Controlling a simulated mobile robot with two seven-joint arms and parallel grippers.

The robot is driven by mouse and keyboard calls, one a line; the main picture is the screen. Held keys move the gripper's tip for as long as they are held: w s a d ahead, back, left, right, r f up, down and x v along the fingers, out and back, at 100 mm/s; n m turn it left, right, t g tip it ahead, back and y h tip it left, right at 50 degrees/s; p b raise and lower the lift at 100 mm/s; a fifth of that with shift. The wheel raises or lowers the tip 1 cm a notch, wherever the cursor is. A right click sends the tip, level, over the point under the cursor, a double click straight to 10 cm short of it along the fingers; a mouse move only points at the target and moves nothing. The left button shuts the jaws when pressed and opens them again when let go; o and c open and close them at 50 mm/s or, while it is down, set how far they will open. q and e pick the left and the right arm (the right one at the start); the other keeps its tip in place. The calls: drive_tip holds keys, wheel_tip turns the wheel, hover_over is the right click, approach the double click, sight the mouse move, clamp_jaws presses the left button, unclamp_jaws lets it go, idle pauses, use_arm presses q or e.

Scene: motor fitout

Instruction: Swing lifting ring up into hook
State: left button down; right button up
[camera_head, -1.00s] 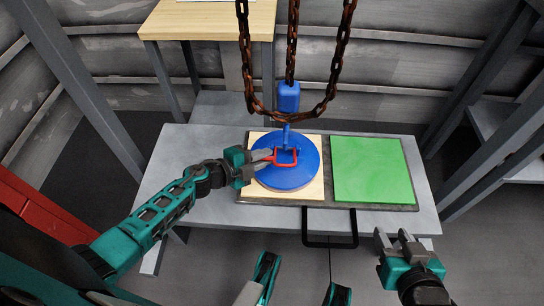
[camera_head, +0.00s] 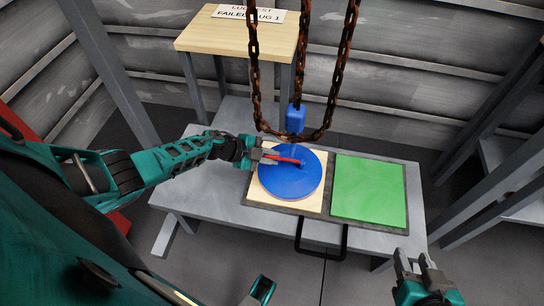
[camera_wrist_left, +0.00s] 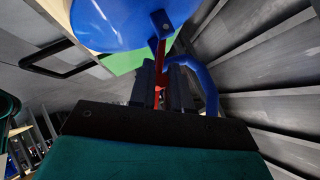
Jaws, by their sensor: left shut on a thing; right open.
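The red lifting ring (camera_head: 286,159) is on the round blue disc (camera_head: 290,184) and shows nearly edge-on as a thin bar in the head view. My left gripper (camera_head: 268,156) is shut on the ring from the left. In the left wrist view the red ring (camera_wrist_left: 160,75) runs from the disc (camera_wrist_left: 120,20) down between the fingers (camera_wrist_left: 162,90). The blue hook block (camera_head: 295,118) hangs on a chain above the disc. A curved blue hook (camera_wrist_left: 208,85) shows right of the fingers in the wrist view, apart from the ring there. My right gripper (camera_head: 428,274) is open and empty at the lower right.
The disc sits on a pale wooden square (camera_head: 256,192) beside a green square (camera_head: 369,190) on a grey table (camera_head: 190,205). Rusty chains (camera_head: 256,90) hang in a loop close behind the disc. A black handle (camera_head: 321,250) juts from the front. A wooden stand (camera_head: 235,40) is behind.

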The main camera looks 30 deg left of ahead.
use_arm(q)
drive_tip(key=shift+w+a+r+g, duration=0.2)
drive_tip(key=shift+w+r+g, duration=0.15)
drive_tip(key=shift+w+g, duration=0.15)
drive_tip(key=shift+w+n+g, duration=0.2)
drive_tip(key=shift+n+g, duration=0.1)
drive_tip(key=shift+n, duration=0.1)
drive_tip(key=shift+w+a+n+g+b, duration=0.2)
drive_tip(key=shift+w+n+g+b, duration=0.35)
drive_tip(key=shift+b, duration=0.35)
drive_tip(key=shift+w+g+h+b, duration=0.1)
drive_tip(key=shift+g+h+b, duration=0.25)
drive_tip(key=shift+b, duration=0.15)
drive_tip(key=g+b, duration=0.1)
drive_tip(key=w+n+b, duration=0.1)
drive_tip(key=b, duration=0.1)
drive_tip(key=shift+a+r+g, duration=0.15)
drive_tip(key=shift+g, duration=0.25)
drive_tip(key=shift+w+h, duration=0.1)
drive_tip(key=shift+h, duration=0.15)
drive_tip(key=shift+b, duration=0.3)
